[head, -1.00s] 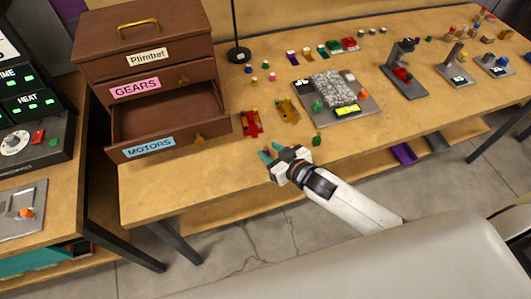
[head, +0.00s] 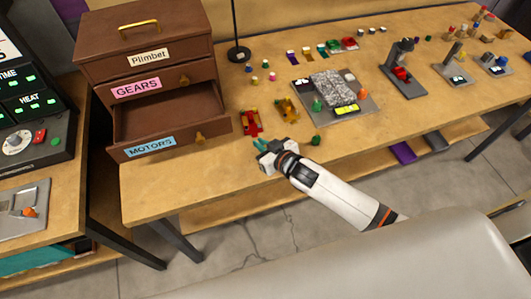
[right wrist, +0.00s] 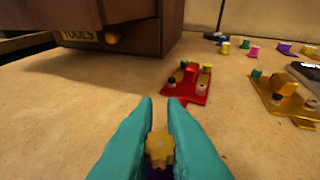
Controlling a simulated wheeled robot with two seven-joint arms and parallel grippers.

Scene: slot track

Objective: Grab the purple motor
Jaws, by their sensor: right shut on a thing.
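My right gripper (head: 261,144) is over the near part of the table, just in front of the red chassis. Its teal fingers also show in the right wrist view (right wrist: 160,108). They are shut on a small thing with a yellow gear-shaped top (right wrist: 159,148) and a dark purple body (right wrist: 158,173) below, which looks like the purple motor. Most of its body is hidden between the fingers. In the head view the gripper hides it. My left gripper is not in view.
A red chassis (head: 251,124) and a yellow chassis (head: 287,110) lie just beyond the gripper. The brown cabinet (head: 150,53) stands at the left with its MOTORS drawer (head: 160,145) pulled out. A green piece (head: 316,140) is to the gripper's right.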

